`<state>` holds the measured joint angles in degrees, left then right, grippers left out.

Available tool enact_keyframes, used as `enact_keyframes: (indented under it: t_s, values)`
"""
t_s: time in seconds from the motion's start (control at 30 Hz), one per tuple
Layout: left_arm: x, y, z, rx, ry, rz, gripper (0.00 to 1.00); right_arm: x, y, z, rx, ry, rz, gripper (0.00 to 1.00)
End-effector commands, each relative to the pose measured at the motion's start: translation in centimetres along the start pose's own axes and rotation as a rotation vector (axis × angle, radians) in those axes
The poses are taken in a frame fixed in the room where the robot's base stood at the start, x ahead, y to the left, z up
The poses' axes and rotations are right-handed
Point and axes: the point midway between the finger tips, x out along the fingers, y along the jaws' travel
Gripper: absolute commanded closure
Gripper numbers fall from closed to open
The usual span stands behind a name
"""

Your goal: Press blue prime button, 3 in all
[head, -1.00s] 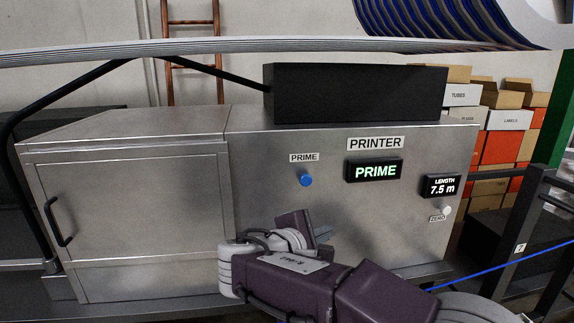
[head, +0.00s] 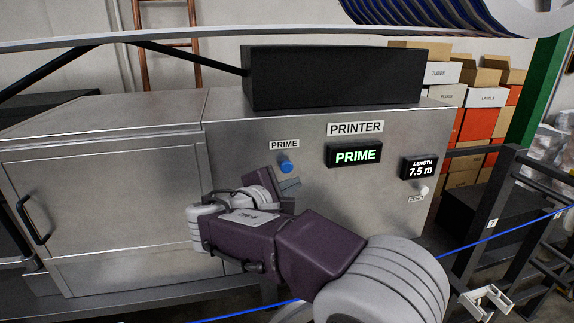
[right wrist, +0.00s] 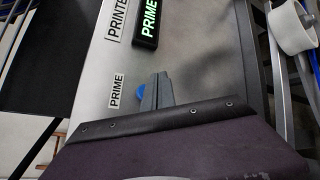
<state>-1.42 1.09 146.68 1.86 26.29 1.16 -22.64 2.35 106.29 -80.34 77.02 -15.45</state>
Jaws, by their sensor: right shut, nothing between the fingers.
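The blue prime button (head: 286,167) sits on the steel front of the printer (head: 315,190), under a PRIME label (head: 284,144). My right gripper (head: 288,185) is shut and empty, with its fingertips just below the button in the head view. In the right wrist view the shut fingers (right wrist: 158,91) partly cover the blue button (right wrist: 142,91). I cannot tell whether the tips touch it. The printer display (head: 355,156) reads PRIME in green. My left gripper is not in view.
A length display (head: 420,168) reads 7.5 m, with a white zero button (head: 424,190) below it. A black box (head: 335,77) sits on top of the printer. A blue cable (head: 500,236) runs at the lower right. Boxes (head: 480,120) stand behind.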

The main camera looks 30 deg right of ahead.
Motion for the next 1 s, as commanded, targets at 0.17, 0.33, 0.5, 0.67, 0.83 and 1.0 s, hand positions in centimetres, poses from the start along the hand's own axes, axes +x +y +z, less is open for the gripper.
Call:
enact_keyframes:
  t_s: [0.17,0.33,0.5,0.67,0.83,1.0]
  values:
    - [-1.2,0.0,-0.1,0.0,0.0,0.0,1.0,1.7,1.4,-1.1,-0.001,-0.002,-0.001,1.0]
    - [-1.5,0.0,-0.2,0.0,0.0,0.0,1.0,2.8,2.1,-2.0,-0.001,0.0,-0.001,1.0]
    - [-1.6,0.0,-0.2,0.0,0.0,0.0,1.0,3.2,2.3,-2.2,-0.001,0.0,0.0,1.0]
    - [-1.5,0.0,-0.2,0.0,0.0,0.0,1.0,3.2,2.3,-2.3,-0.001,0.0,0.0,1.0]
    - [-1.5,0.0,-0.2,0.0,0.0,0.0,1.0,3.2,2.3,-2.3,-0.001,0.0,0.0,1.0]
    - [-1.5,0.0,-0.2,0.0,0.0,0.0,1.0,3.2,2.3,-2.3,-0.001,0.0,0.0,1.0]
